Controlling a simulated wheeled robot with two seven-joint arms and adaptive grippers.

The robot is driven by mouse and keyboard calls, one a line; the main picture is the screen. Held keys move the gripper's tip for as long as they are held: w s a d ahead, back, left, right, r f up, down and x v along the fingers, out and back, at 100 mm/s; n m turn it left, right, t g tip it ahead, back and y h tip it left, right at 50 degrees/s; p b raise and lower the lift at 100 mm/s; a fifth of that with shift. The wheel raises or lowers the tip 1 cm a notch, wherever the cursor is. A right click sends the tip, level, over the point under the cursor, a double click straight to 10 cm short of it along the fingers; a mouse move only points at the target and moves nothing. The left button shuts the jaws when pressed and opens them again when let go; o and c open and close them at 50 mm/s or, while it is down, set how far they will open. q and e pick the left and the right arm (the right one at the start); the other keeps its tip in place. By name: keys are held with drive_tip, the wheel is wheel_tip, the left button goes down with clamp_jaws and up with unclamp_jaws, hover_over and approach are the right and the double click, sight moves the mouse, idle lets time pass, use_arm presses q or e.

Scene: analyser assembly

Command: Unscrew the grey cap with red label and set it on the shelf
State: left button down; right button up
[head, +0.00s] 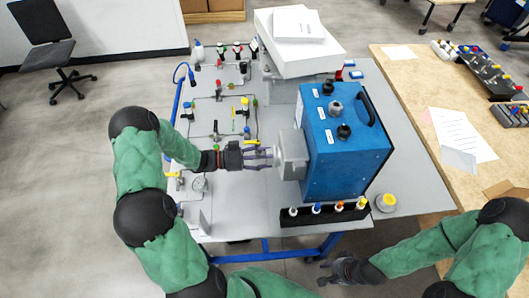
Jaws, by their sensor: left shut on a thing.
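The blue analyser box (345,160) stands on the grey table, with a grey block (291,154) on its left side. On its top are a grey cap (335,107) and two darker caps (327,88) (344,131). The labels by them look white; I cannot make out a red one. My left gripper (270,158) reaches in from the left, its fingers shut at the left edge of the grey block; the exact contact is too small to see. My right gripper (322,273) is empty, fingers apart, low in front of the table. I cannot tell which surface is the shelf.
A black rack (324,216) with several small capped bottles lies along the table's front edge, beside a yellow-lidded jar (386,202). A white unit (298,50) stands behind the analyser. Valves and tubing fill the left panel. A wooden bench (420,85) is on the right.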

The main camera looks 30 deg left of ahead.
use_arm(q)
drive_tip(key=n+p, duration=0.1)
drive_tip(key=n, duration=0.1)
drive_tip(key=n+p, duration=0.1)
drive_tip(key=n, duration=0.1)
drive_tip(key=n+p, duration=0.2)
drive_tip(key=shift+w+a+r, duration=0.25)
drive_tip(key=shift+a+r, duration=0.05)
drive_tip(key=shift+r, duration=0.05)
drive_tip(key=c, duration=0.7)
unclamp_jaws()
drive_tip(key=shift+o, duration=0.5)
drive_tip(key=shift+d+f, duration=0.1)
drive_tip(key=shift+f, duration=0.05)
drive_tip(key=shift+s, duration=0.1)
drive_tip(key=shift+f, duration=0.1)
